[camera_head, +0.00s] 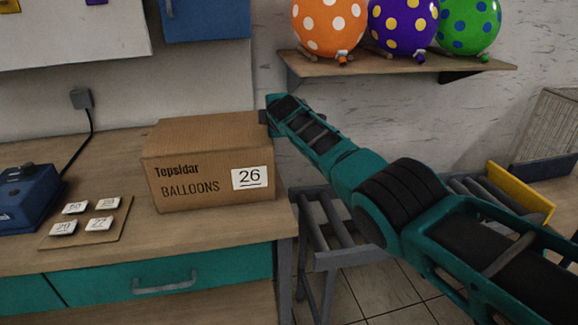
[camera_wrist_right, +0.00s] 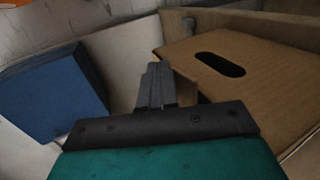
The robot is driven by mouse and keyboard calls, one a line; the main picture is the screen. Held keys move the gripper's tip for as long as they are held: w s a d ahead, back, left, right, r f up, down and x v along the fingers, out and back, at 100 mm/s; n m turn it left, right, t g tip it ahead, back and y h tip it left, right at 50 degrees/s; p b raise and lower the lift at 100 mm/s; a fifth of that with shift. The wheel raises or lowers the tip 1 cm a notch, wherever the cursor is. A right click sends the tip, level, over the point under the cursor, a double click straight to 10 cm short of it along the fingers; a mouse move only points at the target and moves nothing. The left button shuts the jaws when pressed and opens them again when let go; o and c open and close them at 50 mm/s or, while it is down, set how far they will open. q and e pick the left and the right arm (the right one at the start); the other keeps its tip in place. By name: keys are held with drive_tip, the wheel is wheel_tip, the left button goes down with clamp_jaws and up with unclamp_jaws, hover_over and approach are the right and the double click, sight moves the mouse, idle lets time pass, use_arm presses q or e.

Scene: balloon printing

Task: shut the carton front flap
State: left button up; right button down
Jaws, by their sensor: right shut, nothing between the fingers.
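My right gripper (camera_head: 266,116) is at the carton's far right top corner. In the right wrist view the gripper (camera_wrist_right: 155,85) has its fingers together and empty, beside a cardboard panel with an oval hand hole (camera_wrist_right: 220,64). I cannot tell whether they touch the cardboard. My left gripper is out of view.
A blue device (camera_head: 28,198) and a board with several numbered tags (camera_head: 88,222) lie left of the carton. A shelf (camera_head: 400,66) with balloons hangs behind my right arm. A roller conveyor (camera_head: 335,225) stands right of the bench. A blue cabinet (camera_head: 205,18) hangs above.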

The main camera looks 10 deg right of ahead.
drive_tip(key=shift+r, duration=0.15)
idle(0.6)
drive_tip(key=shift+r+p, duration=0.75)
drive_tip(key=shift+p, duration=0.1)
